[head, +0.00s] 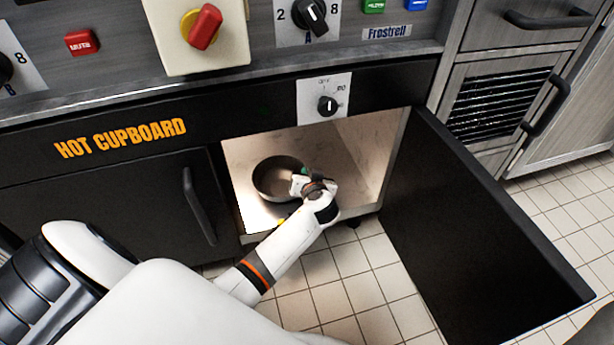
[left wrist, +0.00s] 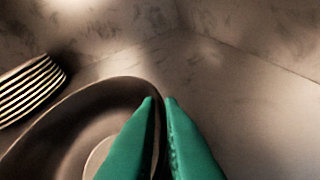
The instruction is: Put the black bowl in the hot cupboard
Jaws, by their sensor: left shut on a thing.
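The black bowl (head: 270,178) is inside the open hot cupboard (head: 368,150), near its floor; it looks dark with a paler base inside. My left gripper (head: 300,185) reaches in through the opening and is shut on the bowl's right rim. In the left wrist view the green fingertips (left wrist: 160,102) pinch the rim, with the bowl (left wrist: 65,120) to their left. I cannot tell whether the bowl rests on the cupboard floor or hangs just above it. My right gripper is not in view.
The cupboard's right door (head: 470,230) stands wide open toward me; the left door (head: 110,210) is closed. The cupboard floor right of the bowl is clear. Control knobs (head: 328,105) are above.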

